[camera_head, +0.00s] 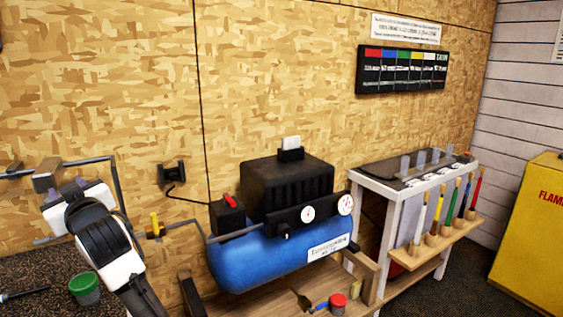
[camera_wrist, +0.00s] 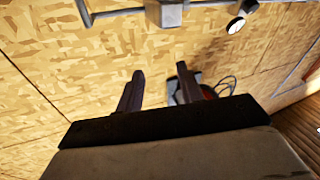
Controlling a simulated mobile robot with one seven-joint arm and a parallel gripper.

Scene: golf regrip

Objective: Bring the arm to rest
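My gripper (camera_wrist: 160,69) shows in the wrist view with its two dark fingers apart and nothing between them. It faces the chipboard wall (camera_wrist: 60,100), and I see no contact with it. In the head view my arm (camera_head: 122,260), black and white, reaches up at the lower left, in front of the wall pipe. The fingers are mostly hidden there behind the wrist.
A blue compressor (camera_head: 255,262) stands right of my arm. A grey pipe (camera_head: 118,185) with a yellow-handled valve (camera_head: 155,225) runs along the wall. A green-lidded tub (camera_head: 84,287) is close to the arm's left. A white bench (camera_head: 390,220) and yellow cabinet (camera_head: 535,240) stand right.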

